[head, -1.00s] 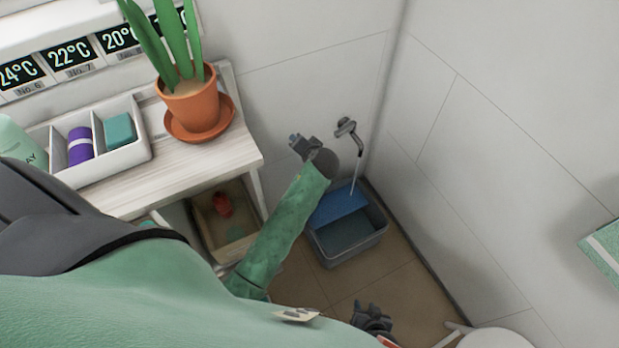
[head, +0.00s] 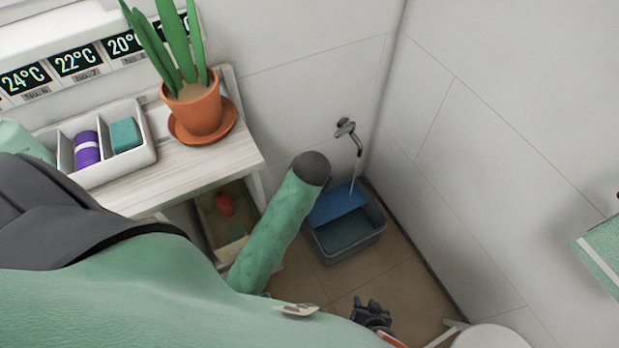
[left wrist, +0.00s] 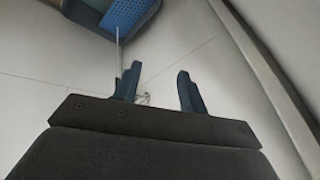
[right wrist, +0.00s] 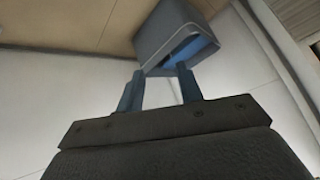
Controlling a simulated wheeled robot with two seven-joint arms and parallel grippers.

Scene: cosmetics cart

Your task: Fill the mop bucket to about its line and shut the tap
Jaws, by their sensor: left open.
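The grey mop bucket (head: 345,253) with its blue perforated insert (head: 338,205) stands on the floor in the corner. The wall tap (head: 350,130) is above it, and a thin stream of water runs from its spout into the bucket. The water surface (head: 350,232) shows inside; I cannot make out a fill line. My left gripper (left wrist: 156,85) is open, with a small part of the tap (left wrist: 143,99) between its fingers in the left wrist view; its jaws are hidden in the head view. My right gripper (head: 372,312) is low in front of the bucket, fingers apart and empty (right wrist: 158,88).
A wooden shelf unit (head: 215,152) at the left carries a potted plant (head: 193,105) and a divided white tray (head: 100,176). A lower bin (head: 235,238) holds a red item. A white round object (head: 492,337) is at the bottom right.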

